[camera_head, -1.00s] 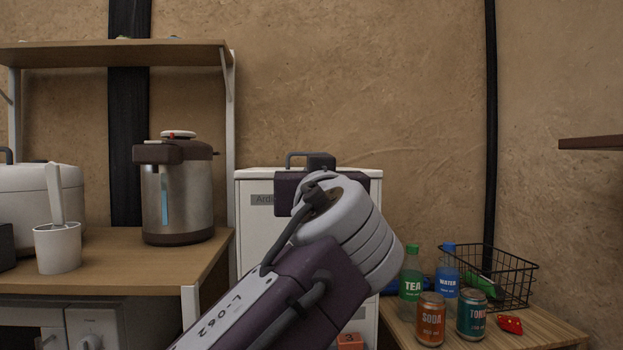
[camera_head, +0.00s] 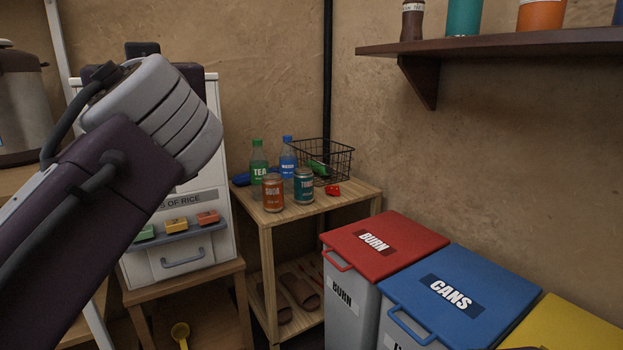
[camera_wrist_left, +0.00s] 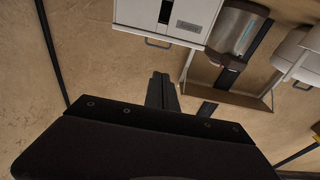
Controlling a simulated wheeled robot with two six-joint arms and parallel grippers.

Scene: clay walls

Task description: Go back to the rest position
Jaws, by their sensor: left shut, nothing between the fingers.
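My left arm comes in from the left in the head view, raised in front of the white rice dispenser (camera_head: 205,255). Its gripper does not show in that view. In the left wrist view my left gripper (camera_wrist_left: 162,80) is shut and empty, its fingertips together, apart from everything around it. Beyond it the wall, the white dispenser (camera_wrist_left: 170,18) and the steel hot-water pot (camera_wrist_left: 237,30) appear upside down. My right gripper is in neither view.
A wooden stand (camera_head: 258,218) carries bottles, cans and a wire basket (camera_head: 337,160). Lidded bins, red (camera_head: 400,232), blue (camera_head: 480,285) and yellow (camera_head: 575,325), stand at the right. A dark wall shelf (camera_head: 520,43) juts out above them. A yellow scoop (camera_head: 180,332) is low at left.

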